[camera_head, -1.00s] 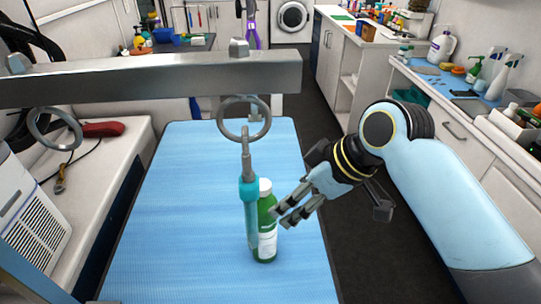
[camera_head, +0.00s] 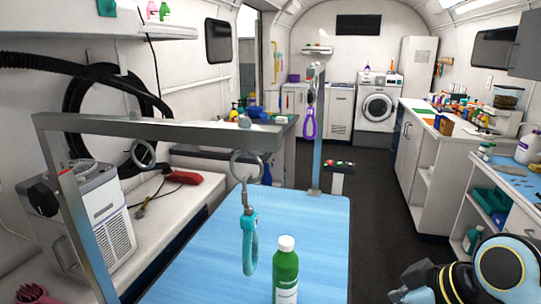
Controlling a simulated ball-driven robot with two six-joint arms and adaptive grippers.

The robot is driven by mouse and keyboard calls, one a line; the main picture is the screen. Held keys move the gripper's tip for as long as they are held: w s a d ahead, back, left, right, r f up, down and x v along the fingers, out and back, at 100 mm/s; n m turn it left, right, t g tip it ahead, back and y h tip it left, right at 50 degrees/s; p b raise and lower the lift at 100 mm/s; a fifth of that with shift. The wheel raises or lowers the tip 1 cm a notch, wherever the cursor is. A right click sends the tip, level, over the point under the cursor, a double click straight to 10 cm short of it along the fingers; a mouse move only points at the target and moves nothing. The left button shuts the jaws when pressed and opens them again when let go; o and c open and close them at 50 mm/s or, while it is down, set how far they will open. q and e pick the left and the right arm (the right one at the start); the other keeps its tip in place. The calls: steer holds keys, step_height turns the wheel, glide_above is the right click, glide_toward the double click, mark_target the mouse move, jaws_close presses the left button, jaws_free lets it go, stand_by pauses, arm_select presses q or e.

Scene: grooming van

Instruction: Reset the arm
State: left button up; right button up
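My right arm (camera_head: 500,268) shows at the lower right corner, beyond the right edge of the blue grooming table (camera_head: 215,262). Its gripper (camera_head: 408,296) is mostly cut off by the bottom edge, so its fingers cannot be read. A green bottle (camera_head: 286,272) with a white cap stands upright on the table, apart from the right arm. My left gripper is not in view.
A grey metal frame (camera_head: 160,131) spans above the table, with a teal loop (camera_head: 249,240) hanging from its ring beside the bottle. Counters (camera_head: 440,165) line the right wall. The dark aisle floor (camera_head: 385,210) is clear.

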steer(key=s+d+f+m+g+h+b, duration=0.15)
steer(key=s+f+b, duration=0.3)
steer(key=f, duration=0.85)
steer(key=s+d+f+m+g+b, duration=0.1)
steer(key=s+d+f+b, duration=0.15)
steer(key=s+f, duration=0.65)
steer(key=s+d+f+m+g+h+b, duration=0.15)
steer(key=f+b, duration=0.35)
steer(key=f, duration=1.1)
arm_select(q)
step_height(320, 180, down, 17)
steer(key=b, duration=0.4)
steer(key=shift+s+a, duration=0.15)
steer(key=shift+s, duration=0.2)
arm_select(e)
steer(key=s+d+f+m+h, duration=0.1)
steer(key=s+d+f, duration=0.2)
steer(key=s+f, duration=0.6)
steer(key=s+d+f+m+h, duration=0.1)
steer(key=s+d+f+m, duration=0.1)
steer(key=s+f, duration=0.8)
steer(key=shift+s+d, duration=0.85)
steer(key=shift+s, duration=1.2)
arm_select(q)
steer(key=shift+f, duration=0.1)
